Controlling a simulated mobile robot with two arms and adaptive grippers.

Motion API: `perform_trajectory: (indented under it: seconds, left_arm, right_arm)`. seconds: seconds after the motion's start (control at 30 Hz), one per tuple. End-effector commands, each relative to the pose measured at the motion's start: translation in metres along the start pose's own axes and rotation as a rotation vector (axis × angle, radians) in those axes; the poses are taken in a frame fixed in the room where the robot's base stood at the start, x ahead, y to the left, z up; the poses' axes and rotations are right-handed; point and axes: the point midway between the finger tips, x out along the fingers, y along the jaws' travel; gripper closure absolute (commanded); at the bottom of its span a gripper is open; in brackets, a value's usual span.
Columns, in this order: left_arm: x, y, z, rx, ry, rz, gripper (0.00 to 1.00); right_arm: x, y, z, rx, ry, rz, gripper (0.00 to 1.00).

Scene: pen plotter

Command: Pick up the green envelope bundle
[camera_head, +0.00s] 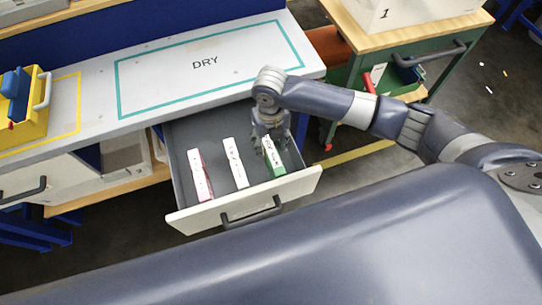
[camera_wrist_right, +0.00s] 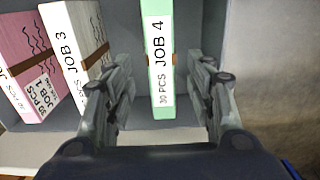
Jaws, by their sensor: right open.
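The green envelope bundle (camera_head: 273,157) stands in the open drawer (camera_head: 190,224), at the right of the three bundles there. In the right wrist view the green bundle (camera_wrist_right: 160,62) shows a white label reading "JOB 4" and "30 PCS", with a brown band around it. My right gripper (camera_head: 272,150) is above the drawer at the green bundle. Its fingers are open, one on each side of the bundle (camera_wrist_right: 163,100), with gaps visible on both sides. My left gripper is not in view.
A white bundle (camera_head: 235,163) labelled "JOB 3" and a pink bundle (camera_head: 200,175) stand to the left in the drawer. The worktop (camera_head: 90,110) marked "DRY" lies behind. A wooden-topped cart (camera_head: 420,45) stands at the right.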

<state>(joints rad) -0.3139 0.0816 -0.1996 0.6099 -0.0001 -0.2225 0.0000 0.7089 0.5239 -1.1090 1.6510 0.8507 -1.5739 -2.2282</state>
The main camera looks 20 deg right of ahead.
Motion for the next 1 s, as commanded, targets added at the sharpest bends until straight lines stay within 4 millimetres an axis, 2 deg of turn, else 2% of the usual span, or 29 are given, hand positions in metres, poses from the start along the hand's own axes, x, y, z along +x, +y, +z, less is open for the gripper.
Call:
perform_trajectory:
  seconds: [0.27,0.57,0.8,1.0]
  left_arm:
    - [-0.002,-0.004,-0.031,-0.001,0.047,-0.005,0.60]
    - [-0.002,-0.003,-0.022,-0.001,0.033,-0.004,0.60]
    - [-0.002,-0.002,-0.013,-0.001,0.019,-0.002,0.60]
    - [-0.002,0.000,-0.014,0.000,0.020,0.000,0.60]
  right_arm:
    - [0.041,-0.001,-0.002,0.000,0.002,0.000,0.50]
    - [0.046,-0.001,-0.002,0.000,-0.001,0.000,0.50]
    - [0.046,-0.002,-0.001,0.001,0.000,0.000,1.00]
    - [0.046,-0.002,-0.001,0.001,-0.001,0.000,1.00]
